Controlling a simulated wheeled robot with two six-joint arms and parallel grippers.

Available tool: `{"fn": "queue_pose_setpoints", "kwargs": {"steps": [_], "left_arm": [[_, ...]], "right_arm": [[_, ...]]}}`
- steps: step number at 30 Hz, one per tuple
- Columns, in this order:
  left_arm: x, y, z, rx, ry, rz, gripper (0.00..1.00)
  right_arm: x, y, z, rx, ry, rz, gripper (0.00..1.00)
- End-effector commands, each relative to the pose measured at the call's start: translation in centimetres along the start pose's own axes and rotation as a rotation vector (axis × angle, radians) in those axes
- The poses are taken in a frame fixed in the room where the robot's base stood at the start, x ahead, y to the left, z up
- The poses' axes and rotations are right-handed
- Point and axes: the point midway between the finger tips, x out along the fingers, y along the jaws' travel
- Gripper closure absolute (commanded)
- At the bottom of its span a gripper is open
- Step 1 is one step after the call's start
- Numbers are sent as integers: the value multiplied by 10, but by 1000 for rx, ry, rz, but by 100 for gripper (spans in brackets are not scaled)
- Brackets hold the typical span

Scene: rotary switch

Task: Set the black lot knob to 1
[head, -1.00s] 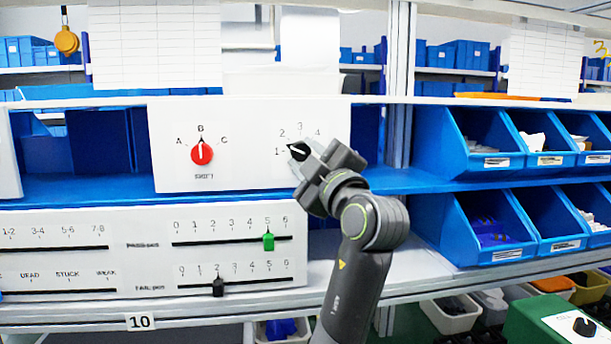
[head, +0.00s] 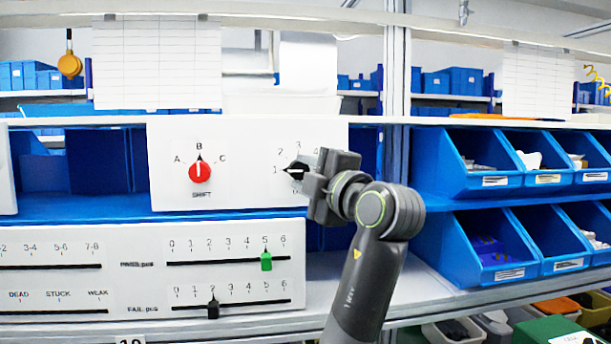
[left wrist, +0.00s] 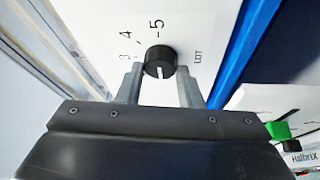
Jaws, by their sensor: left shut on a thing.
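The black LOT knob (head: 297,170) is on the white upper panel (head: 240,190), with numbers around it. Its pointer points left, at the 1 mark. My left gripper (head: 308,172) reaches it from the right and is shut on it, hiding part of the knob and the LOT label in the head view. In the left wrist view the knob (left wrist: 160,58) sits between my gripper's fingertips (left wrist: 160,80), with 3, 4, 5 and LOT readable beside it. My right gripper is not in view.
A red SHIFT knob (head: 200,172) on the same panel points to B. Below are a green slider (head: 266,261) at 5 and a black slider (head: 213,308) at 2. Blue bins (head: 490,165) stand to the right.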

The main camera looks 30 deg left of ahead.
Motion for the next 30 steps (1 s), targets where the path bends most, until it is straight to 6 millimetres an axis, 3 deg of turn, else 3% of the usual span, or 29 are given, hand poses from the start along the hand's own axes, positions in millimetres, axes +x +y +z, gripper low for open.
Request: {"fn": "queue_pose_setpoints", "kwargs": {"steps": [7,8,12,23,30], "left_arm": [[0,3,0,-4,-3,8,90],[0,3,0,-4,-3,8,65],[0,2,0,-2,-2,6,46],[-4,0,0,-1,-2,4,45],[-39,-2,2,-3,-7,3,45]], "right_arm": [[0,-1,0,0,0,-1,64],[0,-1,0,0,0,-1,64],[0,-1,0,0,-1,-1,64],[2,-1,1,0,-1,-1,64],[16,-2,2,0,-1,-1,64]]}}
